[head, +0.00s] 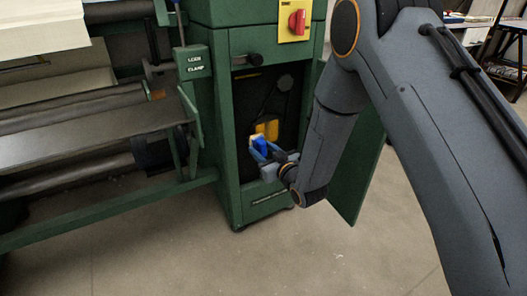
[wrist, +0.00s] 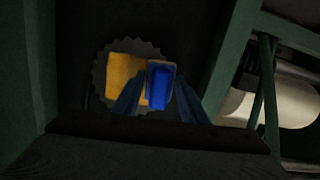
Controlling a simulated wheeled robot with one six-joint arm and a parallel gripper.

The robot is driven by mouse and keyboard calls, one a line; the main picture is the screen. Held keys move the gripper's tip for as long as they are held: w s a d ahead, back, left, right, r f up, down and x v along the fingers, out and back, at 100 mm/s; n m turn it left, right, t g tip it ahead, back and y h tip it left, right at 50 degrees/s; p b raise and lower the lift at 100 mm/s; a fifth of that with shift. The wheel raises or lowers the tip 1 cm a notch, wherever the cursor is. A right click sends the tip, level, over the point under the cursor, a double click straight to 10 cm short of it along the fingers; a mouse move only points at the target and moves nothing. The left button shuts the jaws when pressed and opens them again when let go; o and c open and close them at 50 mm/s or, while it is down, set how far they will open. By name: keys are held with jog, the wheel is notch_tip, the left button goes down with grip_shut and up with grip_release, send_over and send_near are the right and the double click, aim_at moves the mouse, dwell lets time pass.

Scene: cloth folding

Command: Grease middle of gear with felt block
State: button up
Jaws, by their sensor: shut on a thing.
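The dark toothed gear (wrist: 101,78) shows inside the cabinet in the wrist view, with a yellow patch (wrist: 124,80) across its face. My gripper (wrist: 158,108) is shut on the blue block (wrist: 161,86), which is in front of the gear's right part. In the head view my gripper (head: 268,158) is at the cabinet opening with the blue block (head: 261,147), which has a pale end. A yellow area (head: 268,130) shows just behind it. I cannot tell whether the block touches the gear; the block and fingers hide part of it.
The green cabinet (head: 225,140) frames a dark opening, with its door (head: 355,165) swung open at right. A red switch (head: 297,22) is above. Machine rollers (head: 80,110) lie left; the floor in front is clear.

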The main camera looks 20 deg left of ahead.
jog(key=shift+w+a, duration=0.25)
jog(key=shift+a, duration=0.05)
